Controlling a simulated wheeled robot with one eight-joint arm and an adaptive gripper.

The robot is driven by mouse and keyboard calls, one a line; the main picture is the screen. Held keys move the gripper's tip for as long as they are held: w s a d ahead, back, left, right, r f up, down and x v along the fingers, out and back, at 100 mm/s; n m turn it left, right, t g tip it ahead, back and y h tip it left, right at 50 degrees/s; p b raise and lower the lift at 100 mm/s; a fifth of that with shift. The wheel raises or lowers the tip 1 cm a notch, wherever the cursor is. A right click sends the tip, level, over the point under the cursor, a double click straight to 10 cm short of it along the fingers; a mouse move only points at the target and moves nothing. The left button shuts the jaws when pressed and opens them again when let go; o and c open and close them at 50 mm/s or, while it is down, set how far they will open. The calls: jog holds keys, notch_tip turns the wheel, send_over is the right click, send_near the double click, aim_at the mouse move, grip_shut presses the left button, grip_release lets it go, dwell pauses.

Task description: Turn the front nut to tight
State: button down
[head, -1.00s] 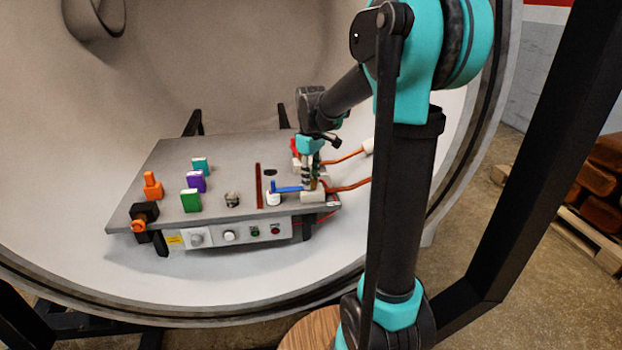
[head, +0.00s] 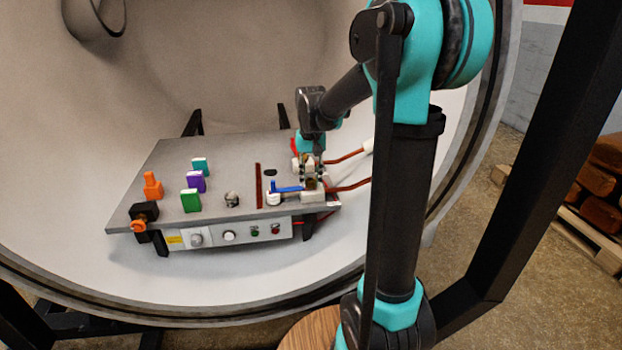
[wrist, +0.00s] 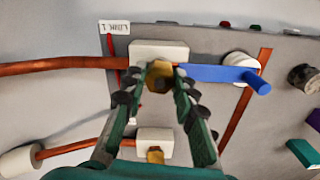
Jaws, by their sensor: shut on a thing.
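The front nut (wrist: 160,77) is brass-coloured and sits at the front white block (wrist: 160,50), where a copper pipe enters. My gripper (wrist: 160,84) reaches down over it, with a fingertip on each side, shut on the nut. In the head view my gripper (head: 313,182) stands over the front block (head: 313,197) at the board's right end, and the fingers partly hide the nut. A second brass nut (wrist: 155,155) sits at the rear white block (wrist: 154,140), between my finger bases in the wrist view.
A blue lever (head: 288,189) on a white valve lies just left of the front block. Copper pipes (head: 350,186) leave the blocks to the right. Green (head: 190,201), purple and teal blocks stand further left on the grey board (head: 150,180). The round chamber wall surrounds the board.

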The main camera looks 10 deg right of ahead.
aim_at(311, 179)
jog(key=shift+m, duration=1.9)
jog(key=c, duration=1.2)
grip_release()
jog(key=shift+r, duration=0.1)
notch_tip(311, 179, up, 12)
jog(key=s+d+f+n+t, duration=0.2)
jog(key=s+f+n, duration=0.1)
jog(key=s+f, duration=0.7)
jog(key=s+d+f+n+t, duration=0.2)
jog(key=s+f, duration=0.9)
jog(key=f, duration=0.2)
jog(key=shift+s+d+n, duration=0.15)
jog(key=shift+n, duration=0.25)
